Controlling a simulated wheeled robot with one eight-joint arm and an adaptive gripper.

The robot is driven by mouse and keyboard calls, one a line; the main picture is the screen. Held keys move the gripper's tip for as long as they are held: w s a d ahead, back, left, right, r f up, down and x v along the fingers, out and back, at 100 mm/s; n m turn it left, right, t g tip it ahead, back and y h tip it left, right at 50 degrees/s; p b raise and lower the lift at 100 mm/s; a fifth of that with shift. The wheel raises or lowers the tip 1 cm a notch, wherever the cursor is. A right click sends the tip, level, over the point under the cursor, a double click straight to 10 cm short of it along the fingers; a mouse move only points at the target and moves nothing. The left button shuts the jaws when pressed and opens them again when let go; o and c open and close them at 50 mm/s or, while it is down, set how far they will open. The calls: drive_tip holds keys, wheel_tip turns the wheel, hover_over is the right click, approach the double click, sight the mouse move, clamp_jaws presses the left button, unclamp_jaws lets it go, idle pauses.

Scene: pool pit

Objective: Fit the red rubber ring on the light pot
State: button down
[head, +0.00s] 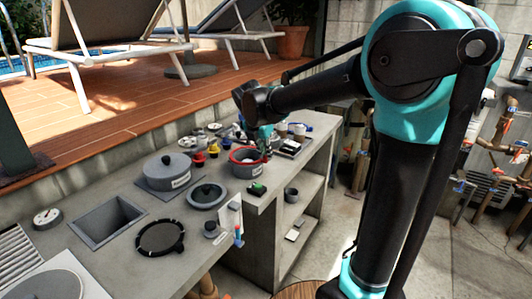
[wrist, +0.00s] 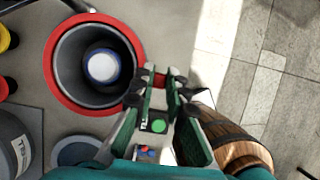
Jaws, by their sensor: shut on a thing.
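The red rubber ring (head: 246,150) is at the rim of a grey, dark-walled pot on the bench, the light pot (head: 248,168). In the wrist view the ring (wrist: 50,72) frames the pot's mouth, roughly centred on it. A round white and blue light (wrist: 103,66) sits deep inside the pot (wrist: 75,50). My gripper (wrist: 160,82) is shut on the ring's edge, on the right side in the wrist view; a red piece shows between the fingertips. In the head view my gripper (head: 265,142) is above the pot's right side. I cannot tell whether the ring is fully seated.
A green and black device (head: 257,189) lies in front of the pot. A lidded grey pot (head: 171,171), a round lid (head: 207,196) and a black ring (head: 161,237) are nearby. Several small jars stand behind. The bench edge is close on the right; a wooden barrel (wrist: 235,135) is below.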

idle(0.3)
drive_tip(key=c, duration=1.5)
unclamp_jaws()
drive_tip(key=shift+o, duration=0.2)
drive_tip(key=shift+o, duration=0.8)
drive_tip(key=shift+r, duration=2.45)
drive_tip(key=shift+r, duration=2.05)
